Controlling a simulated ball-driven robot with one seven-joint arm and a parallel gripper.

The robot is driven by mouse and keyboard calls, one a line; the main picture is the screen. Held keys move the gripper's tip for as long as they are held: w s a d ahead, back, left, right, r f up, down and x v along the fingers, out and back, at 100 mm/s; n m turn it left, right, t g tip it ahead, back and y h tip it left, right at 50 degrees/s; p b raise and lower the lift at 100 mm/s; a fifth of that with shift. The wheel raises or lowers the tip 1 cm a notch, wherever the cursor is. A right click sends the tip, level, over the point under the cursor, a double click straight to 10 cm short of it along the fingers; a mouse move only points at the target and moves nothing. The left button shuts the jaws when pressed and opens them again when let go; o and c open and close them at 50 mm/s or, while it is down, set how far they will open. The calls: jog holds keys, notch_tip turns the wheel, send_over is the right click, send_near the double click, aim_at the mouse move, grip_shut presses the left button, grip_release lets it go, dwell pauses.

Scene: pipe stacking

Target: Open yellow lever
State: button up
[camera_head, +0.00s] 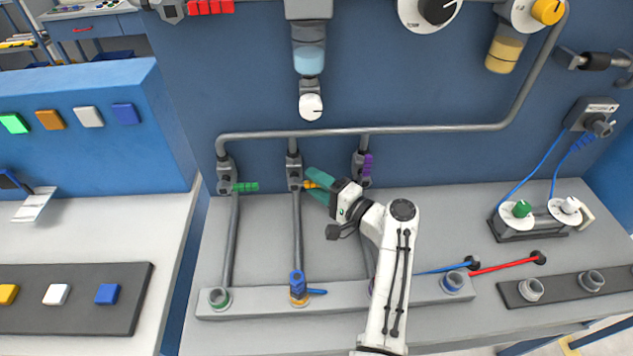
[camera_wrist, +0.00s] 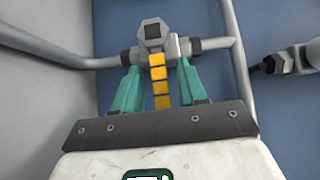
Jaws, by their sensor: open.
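The yellow lever (camera_head: 311,184) sticks out to the right from the middle grey valve (camera_head: 294,172) on the blue wall panel. In the wrist view the segmented yellow lever (camera_wrist: 159,82) points from the valve body (camera_wrist: 153,37) toward my palm. My gripper (camera_head: 313,183) has teal fingers and is at the lever. In the wrist view my gripper (camera_wrist: 158,68) is open, with one finger on each side of the lever. A gap shows between the lever and each finger. The fingertips are close to the valve's pipe joints; contact cannot be told.
A green lever (camera_head: 245,187) on the left valve points right. A purple lever (camera_head: 367,165) on the right valve stands upright. Grey pipes (camera_head: 297,230) run down to a bench rail. A blue-handled valve (camera_head: 298,283) stands there.

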jog(key=shift+w, duration=0.1)
jog(key=shift+c, duration=0.2)
grip_shut()
dwell(0.5)
